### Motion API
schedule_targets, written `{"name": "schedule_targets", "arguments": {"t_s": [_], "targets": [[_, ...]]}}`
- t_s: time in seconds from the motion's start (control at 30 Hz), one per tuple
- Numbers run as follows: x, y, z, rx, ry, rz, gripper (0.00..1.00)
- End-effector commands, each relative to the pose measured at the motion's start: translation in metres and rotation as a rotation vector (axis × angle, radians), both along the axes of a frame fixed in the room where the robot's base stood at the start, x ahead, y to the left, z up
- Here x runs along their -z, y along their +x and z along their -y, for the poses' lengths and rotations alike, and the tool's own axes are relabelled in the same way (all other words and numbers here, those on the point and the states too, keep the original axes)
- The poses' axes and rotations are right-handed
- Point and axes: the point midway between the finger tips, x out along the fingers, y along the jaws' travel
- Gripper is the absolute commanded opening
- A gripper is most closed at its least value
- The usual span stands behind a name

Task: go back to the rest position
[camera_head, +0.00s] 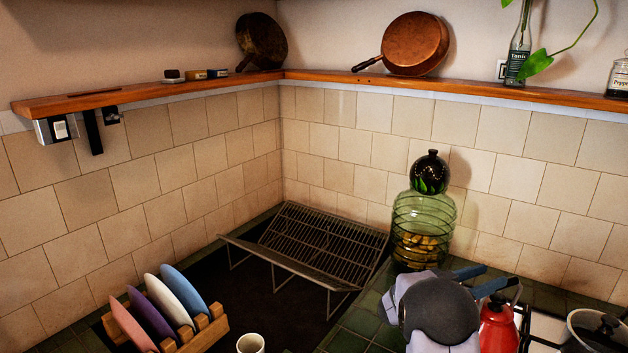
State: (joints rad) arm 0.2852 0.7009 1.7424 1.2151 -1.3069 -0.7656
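My gripper (492,276) is at the lower right, partly hidden behind the round grey joint of my arm. Its two dark blue fingers point to the right and look spread apart, with nothing seen between them. They show just above and behind the red kettle (499,328) in the picture; I cannot tell whether they touch it.
A green glass jar (424,222) with a dark round stopper stands just behind my arm. A wire rack (322,247) stands left of it. Colored plates in a wooden rack (204,331) and a white cup (250,343) are at the lower left. A pot (595,333) is far right.

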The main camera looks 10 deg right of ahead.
Motion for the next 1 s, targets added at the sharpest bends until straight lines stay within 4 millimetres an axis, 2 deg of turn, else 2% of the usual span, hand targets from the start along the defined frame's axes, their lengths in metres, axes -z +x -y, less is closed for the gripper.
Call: {"name": "schedule_targets", "arguments": {"t_s": [0.03, 0.17, 0.27, 0.33, 0.4, 0.47, 0.5, 0.57, 0.6, 0.67, 0.7, 0.83, 0.9, 1.0], "targets": [[-0.012, 0.007, -0.007, -0.041, 0.01, 0.022, 0.4], [0.001, 0.048, -0.04, -0.263, 0.111, 0.028, 0.4], [0.013, 0.076, -0.084, -0.467, 0.221, 0.01, 0.4], [0.025, 0.089, -0.123, -0.609, 0.311, -0.023, 0.4], [0.039, 0.093, -0.164, -0.74, 0.406, -0.074, 0.4], [0.053, 0.089, -0.201, -0.84, 0.492, -0.13, 0.4], [0.063, 0.083, -0.224, -0.9, 0.55, -0.175, 0.4], [0.078, 0.067, -0.259, -0.98, 0.636, -0.251, 0.4], [0.089, 0.053, -0.28, -1.025, 0.693, -0.309, 0.4], [0.104, 0.027, -0.309, -1.078, 0.775, -0.401, 0.4], [0.114, 0.007, -0.325, -1.104, 0.827, -0.467, 0.4], [0.142, -0.067, -0.363, -1.143, 0.973, -0.695, 0.4], [0.153, -0.107, -0.374, -1.136, 1.033, -0.815, 0.4], [0.163, -0.158, -0.379, -1.103, 1.095, -0.964, 0.4]]}}
